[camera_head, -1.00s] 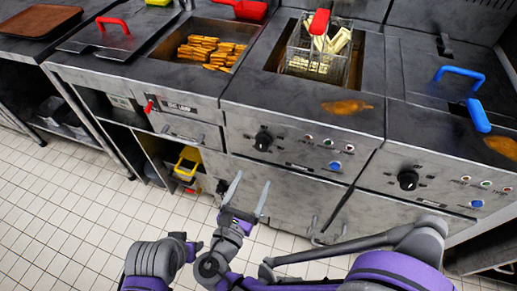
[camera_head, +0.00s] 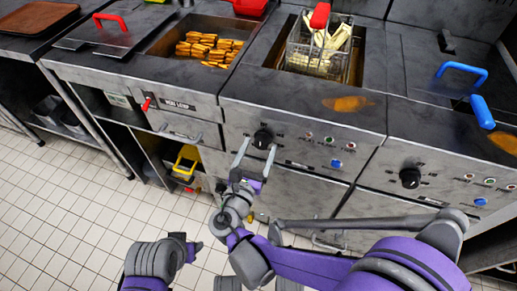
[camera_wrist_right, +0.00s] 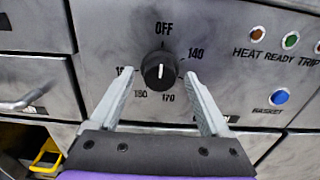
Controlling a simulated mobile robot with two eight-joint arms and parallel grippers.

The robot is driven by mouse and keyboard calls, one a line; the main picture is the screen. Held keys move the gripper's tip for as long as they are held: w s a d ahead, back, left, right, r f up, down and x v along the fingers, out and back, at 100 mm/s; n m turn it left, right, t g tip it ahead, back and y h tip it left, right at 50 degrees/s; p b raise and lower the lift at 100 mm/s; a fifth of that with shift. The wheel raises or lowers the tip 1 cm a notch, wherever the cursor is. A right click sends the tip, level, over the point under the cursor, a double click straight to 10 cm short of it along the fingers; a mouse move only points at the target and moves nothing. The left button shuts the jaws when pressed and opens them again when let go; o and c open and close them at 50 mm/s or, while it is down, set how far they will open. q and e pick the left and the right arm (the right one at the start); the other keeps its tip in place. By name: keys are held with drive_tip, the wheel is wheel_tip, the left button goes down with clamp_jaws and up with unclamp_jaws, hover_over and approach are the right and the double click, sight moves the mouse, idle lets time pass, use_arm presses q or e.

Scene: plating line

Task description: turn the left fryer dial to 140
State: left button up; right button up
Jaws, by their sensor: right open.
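The left fryer dial (camera_head: 263,137) is a black round knob on the grey front panel of the left fryer. In the right wrist view the dial (camera_wrist_right: 160,70) has a white mark pointing up toward OFF; 140 is printed to its upper right, 170 and 180 below it. My right gripper (camera_head: 260,144) is open, in front of the dial and just below it in the head view. In the wrist view its fingertips (camera_wrist_right: 159,76) lie to either side of the dial with gaps visible.
The right fryer dial (camera_head: 409,178) is on the neighbouring panel. Indicator lights and a blue button (camera_head: 336,164) are right of the left dial. A basket of fries (camera_head: 319,45) stands in the left fryer. A drawer handle (camera_wrist_right: 22,101) is left of the panel.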

clamp_jaws()
idle(0.4)
drive_tip(key=shift+m, duration=0.3)
drive_tip(key=m+p, duration=0.1)
drive_tip(key=m, duration=0.4)
drive_tip(key=shift+m, duration=0.3)
drive_tip(key=m, duration=0.5)
drive_tip(key=shift+p, duration=0.4)
drive_tip(key=shift+m, duration=0.4)
unclamp_jaws()
